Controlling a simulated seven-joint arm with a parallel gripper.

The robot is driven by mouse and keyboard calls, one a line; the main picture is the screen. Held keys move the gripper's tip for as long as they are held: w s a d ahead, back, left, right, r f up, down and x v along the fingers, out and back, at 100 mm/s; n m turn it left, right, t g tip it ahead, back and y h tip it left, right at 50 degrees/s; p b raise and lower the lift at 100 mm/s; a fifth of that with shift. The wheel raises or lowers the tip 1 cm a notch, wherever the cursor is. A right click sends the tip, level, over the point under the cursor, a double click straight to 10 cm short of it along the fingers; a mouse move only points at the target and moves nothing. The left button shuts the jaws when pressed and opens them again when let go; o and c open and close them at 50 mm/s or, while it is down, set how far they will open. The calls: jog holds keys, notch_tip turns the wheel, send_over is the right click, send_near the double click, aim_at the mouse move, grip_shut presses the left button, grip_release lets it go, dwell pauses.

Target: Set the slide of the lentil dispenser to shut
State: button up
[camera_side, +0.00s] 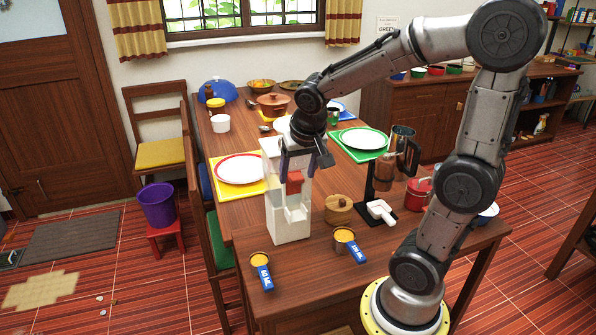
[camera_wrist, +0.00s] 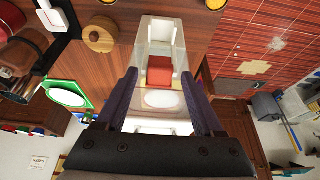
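The lentil dispenser (camera_side: 290,222) is a tall white box with an open front bay, standing upright near the table's front left. A red block (camera_side: 295,181), which looks like its slide, shows at the front, partway up. In the wrist view, the red block (camera_wrist: 172,80) lies just beyond the fingertips, roughly centred between them. My gripper (camera_side: 298,172) points down at the dispenser's upper part, its two dark fingers apart. It also shows open in the wrist view (camera_wrist: 160,82). Whether either finger touches the slide cannot be told. No lentils show clearly inside the dispenser.
Two measuring cups with yellow-orange contents and blue handles, left (camera_side: 261,261) and right (camera_side: 345,238), stand before the dispenser. A lidded wooden pot (camera_side: 339,210) and a black stand with a white scoop-like part (camera_side: 380,211) are close on its right. Plates lie behind.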

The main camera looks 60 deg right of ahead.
grip_shut()
dwell(1.2)
